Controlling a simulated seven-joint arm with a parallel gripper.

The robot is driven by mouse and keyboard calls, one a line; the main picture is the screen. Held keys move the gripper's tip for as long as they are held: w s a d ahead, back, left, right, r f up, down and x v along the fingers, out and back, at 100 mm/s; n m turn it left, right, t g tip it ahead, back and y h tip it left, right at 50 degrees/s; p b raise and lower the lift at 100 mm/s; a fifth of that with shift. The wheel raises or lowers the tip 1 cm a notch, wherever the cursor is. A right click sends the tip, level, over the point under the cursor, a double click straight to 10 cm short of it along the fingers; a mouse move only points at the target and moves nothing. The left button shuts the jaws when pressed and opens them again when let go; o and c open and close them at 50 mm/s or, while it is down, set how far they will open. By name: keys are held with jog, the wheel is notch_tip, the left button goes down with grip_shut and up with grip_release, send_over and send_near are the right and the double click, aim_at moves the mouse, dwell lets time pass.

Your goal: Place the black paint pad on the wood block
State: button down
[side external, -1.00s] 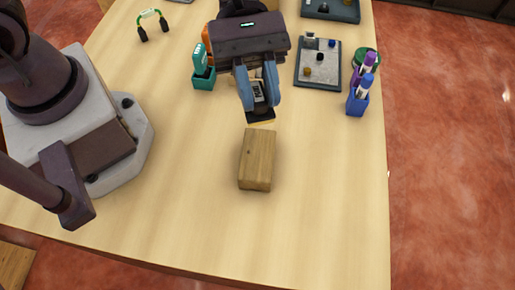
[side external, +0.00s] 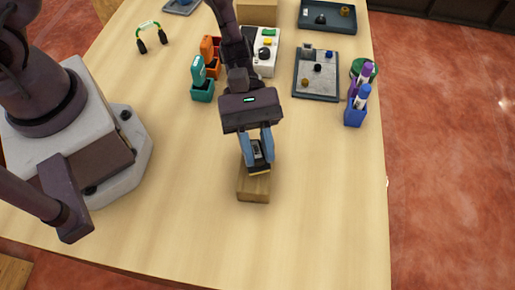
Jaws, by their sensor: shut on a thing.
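My gripper (side external: 258,158) points down over the wood block (side external: 253,189). Its two blue fingers are shut on a small dark pad (side external: 257,152) with a yellowish lower edge. The pad is over the far part of the block and looks very close to its top; I cannot tell whether they touch. The block lies flat on the table, and its far end is hidden by the gripper and the pad.
A teal holder (side external: 202,90), an orange holder (side external: 210,62) and a white panel with coloured buttons (side external: 260,58) stand farther back. A grey tray (side external: 316,85) and a blue pen cup (side external: 354,115) are at right. The table around the block is clear.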

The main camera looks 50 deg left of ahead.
jog(key=shift+f, duration=0.55)
jog(key=c, duration=1)
grip_release()
jog(key=shift+f, duration=0.1)
jog(key=shift+w+a+r, duration=0.2)
jog(key=shift+a+r, duration=0.1)
jog(key=v, duration=1.1)
jog(key=s+a+r+m+t+y, duration=0.3)
jog(key=a+r+m+y, duration=0.1)
jog(key=r, duration=0.3)
jog(key=s+a+r+m+t+y, duration=0.3)
jog(key=a+r+m+t+y, duration=0.1)
jog(key=r, duration=0.4)
jog(key=s+a+r+m+t+y, duration=0.3)
jog(key=a+r+m+t+y, duration=0.1)
jog(key=a+r+m, duration=0.1)
jog(key=shift+s+a+r+m+y, duration=0.15)
jog(key=shift+a+r, duration=0.15)
jog(key=shift+r, duration=0.3)
jog(key=shift+w+a+r+m+y, duration=0.15)
jog(key=shift+a+r, duration=0.15)
jog(key=shift+r, duration=0.3)
